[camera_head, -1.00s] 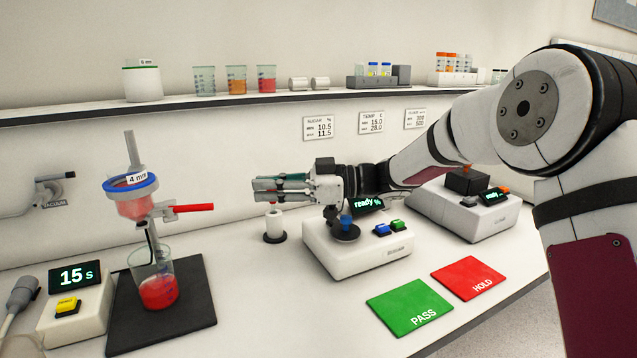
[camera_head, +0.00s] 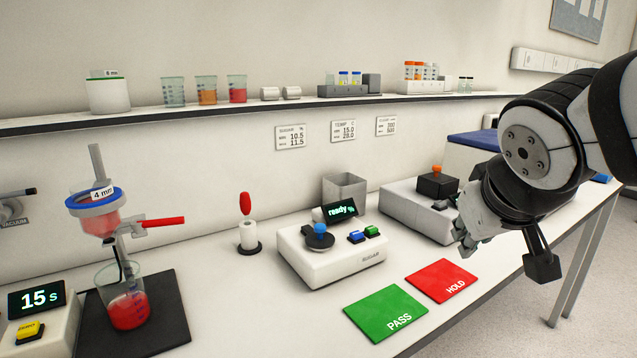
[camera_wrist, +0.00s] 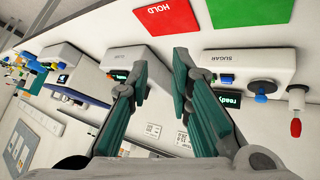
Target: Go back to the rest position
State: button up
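My gripper (camera_head: 466,238) hangs at the right, over the bench near the HOLD mat, with my arm folded at the right edge. In the wrist view its two teal fingers (camera_wrist: 160,64) stand apart with nothing between them, so it is open and empty. The white sugar meter (camera_head: 335,258) is left of it, its screen reading "ready %". A red-bulbed dropper (camera_head: 245,204) stands upright in a small white holder (camera_head: 248,236) left of the meter; the dropper also shows in the wrist view (camera_wrist: 295,127). No object touches the gripper.
The green PASS mat (camera_head: 385,312) and red HOLD mat (camera_head: 441,281) lie at the front. A second meter (camera_head: 412,211) stands behind the gripper. A grey bin (camera_head: 345,190) is behind the sugar meter. A funnel stand with a beaker (camera_head: 125,305) is at left. A shelf (camera_head: 240,106) runs above.

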jog(key=s+a+f+m+g+y, duration=0.1)
jog(key=s+f+g, duration=0.25)
jog(key=s, duration=0.85)
jog(key=s+a+f+g+y, duration=0.25)
jog(key=s+f, duration=0.25)
jog(key=s, duration=0.6)
notch_tip(320, 180, up, 14)
jog(key=t+p, duration=0.2)
jog(key=p, duration=1)
jog(key=shift+d+h+p, duration=0.4)
jog(key=shift+d+h, duration=0.05)
